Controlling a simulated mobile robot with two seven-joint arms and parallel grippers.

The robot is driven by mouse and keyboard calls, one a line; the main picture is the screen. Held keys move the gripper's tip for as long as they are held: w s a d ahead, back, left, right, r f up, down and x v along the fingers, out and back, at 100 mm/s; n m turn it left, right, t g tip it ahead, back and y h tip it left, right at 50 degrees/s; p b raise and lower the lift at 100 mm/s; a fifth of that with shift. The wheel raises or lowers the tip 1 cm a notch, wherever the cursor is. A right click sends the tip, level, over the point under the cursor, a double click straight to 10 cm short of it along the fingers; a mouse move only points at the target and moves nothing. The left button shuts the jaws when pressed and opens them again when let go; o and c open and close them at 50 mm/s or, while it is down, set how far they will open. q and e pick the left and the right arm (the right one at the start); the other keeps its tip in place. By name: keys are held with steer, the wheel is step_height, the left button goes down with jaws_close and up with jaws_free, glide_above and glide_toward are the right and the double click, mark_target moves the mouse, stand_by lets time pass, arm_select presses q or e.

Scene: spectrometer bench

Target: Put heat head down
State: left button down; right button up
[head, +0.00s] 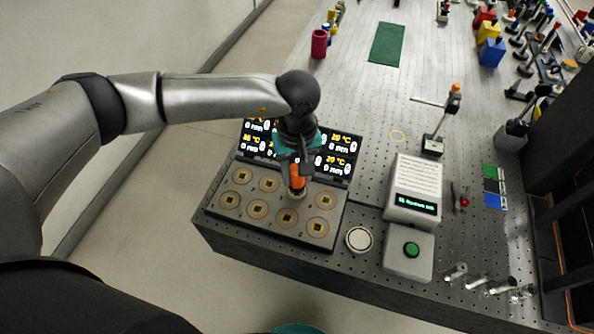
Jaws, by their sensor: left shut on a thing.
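My left gripper (296,164) comes down from above and is shut on an orange upright piece, the heat head (297,178). The heat head's lower end is over the back row of the grey heater plate (255,225), at the third spot from the left. I cannot tell whether it touches the plate. The gripper hides its top.
Right of the plate are a white disc (359,239), a box with a green button (408,255) and a white box with a small screen (414,185). Several metal cylinders (500,286) lie at the front right. A post stand (434,145) stands behind.

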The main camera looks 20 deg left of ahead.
arm_select(q)
steer(key=shift+f+b, duration=0.15)
steer(key=shift+b, duration=0.15)
steer(key=shift+c, duration=2.2)
jaws_free()
step_height(320, 180, up, 12)
steer(key=shift+r, duration=0.25)
